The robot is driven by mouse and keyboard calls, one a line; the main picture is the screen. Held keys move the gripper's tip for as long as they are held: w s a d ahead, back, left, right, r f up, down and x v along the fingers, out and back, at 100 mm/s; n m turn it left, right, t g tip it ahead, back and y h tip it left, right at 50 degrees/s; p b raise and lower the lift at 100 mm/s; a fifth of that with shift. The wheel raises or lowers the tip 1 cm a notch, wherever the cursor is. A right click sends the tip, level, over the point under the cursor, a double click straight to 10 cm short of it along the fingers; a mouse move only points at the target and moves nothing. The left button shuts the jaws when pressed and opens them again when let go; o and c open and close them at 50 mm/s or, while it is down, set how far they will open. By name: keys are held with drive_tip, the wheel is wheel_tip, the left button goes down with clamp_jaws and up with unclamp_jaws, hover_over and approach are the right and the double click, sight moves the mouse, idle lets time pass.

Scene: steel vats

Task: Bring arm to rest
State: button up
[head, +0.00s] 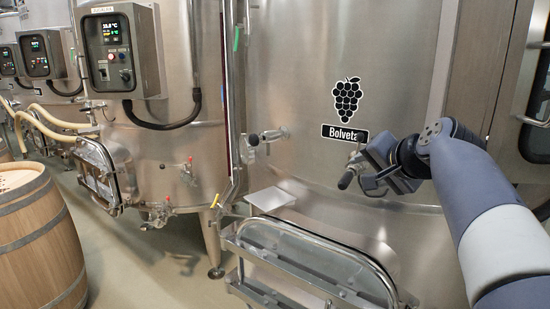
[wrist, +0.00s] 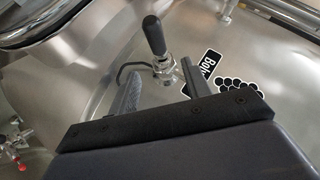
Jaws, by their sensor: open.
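My arm reaches in from the right in the head view. My gripper (head: 368,172) is at the front of the large steel vat (head: 300,70), just below and right of its black name label (head: 345,133). In the wrist view my gripper (wrist: 158,76) is open, with its two fingers apart. A steel tap (wrist: 166,70) with a black handle (wrist: 153,36) shows between and beyond the fingertips. The black handle also shows in the head view (head: 346,180), left of the gripper. I cannot tell whether the fingers touch the tap.
A second valve (head: 268,137) sticks out of the vat to the left. A small white shelf (head: 270,198) is under it. A wooden barrel (head: 40,240) and control boxes (head: 122,50) are further left.

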sight(348, 179)
drive_tip(key=p+x, duration=0.2)
drive_tip(key=x, duration=0.5)
drive_tip(key=shift+a, duration=0.15)
drive_tip(key=s, duration=0.1)
drive_tip(key=s+a, duration=0.1)
drive_tip(key=s, duration=0.1)
drive_tip(key=shift+a+b, duration=0.15)
drive_tip(key=shift+b, duration=0.2)
drive_tip(key=b+v, duration=0.2)
drive_tip(key=v, duration=0.8)
drive_tip(key=shift+s+f, duration=0.2)
drive_tip(key=shift+s, duration=0.25)
